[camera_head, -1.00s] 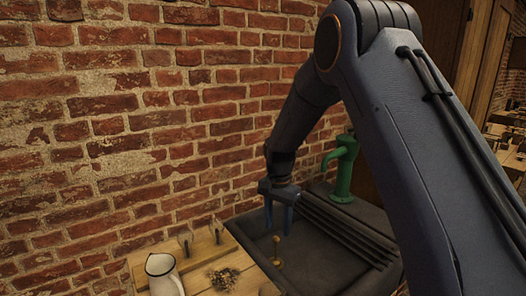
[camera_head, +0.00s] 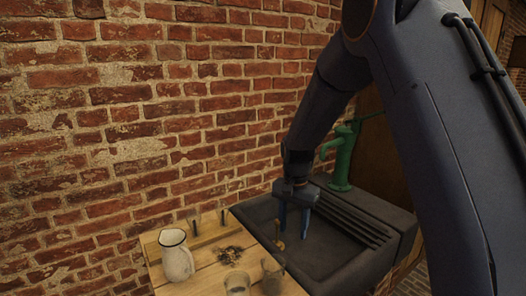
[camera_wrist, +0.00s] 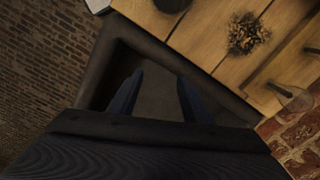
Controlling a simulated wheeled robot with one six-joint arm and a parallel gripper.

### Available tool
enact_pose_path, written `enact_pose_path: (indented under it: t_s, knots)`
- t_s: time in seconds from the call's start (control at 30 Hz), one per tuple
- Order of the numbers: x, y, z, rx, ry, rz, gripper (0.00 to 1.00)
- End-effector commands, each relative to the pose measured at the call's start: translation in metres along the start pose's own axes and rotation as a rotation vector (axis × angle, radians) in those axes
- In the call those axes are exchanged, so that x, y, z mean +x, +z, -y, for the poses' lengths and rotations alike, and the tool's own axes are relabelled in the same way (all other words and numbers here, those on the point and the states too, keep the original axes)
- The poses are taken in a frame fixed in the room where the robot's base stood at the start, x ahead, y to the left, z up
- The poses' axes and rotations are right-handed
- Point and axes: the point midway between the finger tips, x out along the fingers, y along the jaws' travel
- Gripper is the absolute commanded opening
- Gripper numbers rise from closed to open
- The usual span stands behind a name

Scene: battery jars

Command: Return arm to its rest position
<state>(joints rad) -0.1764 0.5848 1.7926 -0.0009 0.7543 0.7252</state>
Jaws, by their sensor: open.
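My gripper (camera_head: 293,222) hangs down over the dark stone sink (camera_head: 325,255), its two blue fingers spread apart with nothing between them. In the wrist view the fingers (camera_wrist: 156,98) show apart above the sink basin. My arm comes down from the upper right, bent at the elbow. A small brass-coloured piece (camera_head: 279,236) shows just left of the fingers in the head view; whether it touches them I cannot tell.
A wooden table (camera_head: 205,238) adjoins the sink on the left. It holds a white enamel jug (camera_head: 176,258), a dark scattered heap (camera_head: 229,255) and glass jars (camera_head: 271,275). A green hand pump (camera_head: 342,160) stands behind the sink, and a brick wall (camera_head: 150,120) runs along the back.

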Motion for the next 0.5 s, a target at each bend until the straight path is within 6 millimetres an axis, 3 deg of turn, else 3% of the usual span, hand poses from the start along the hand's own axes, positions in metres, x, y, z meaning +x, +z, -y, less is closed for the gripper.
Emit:
enact_pose_path:
  t_s: [0.27, 0.5]
  knots:
    - [0.007, 0.028, -0.060, -0.148, -0.008, -0.012, 0.44]
    - [0.028, 0.086, -0.148, -0.368, -0.013, -0.031, 0.44]
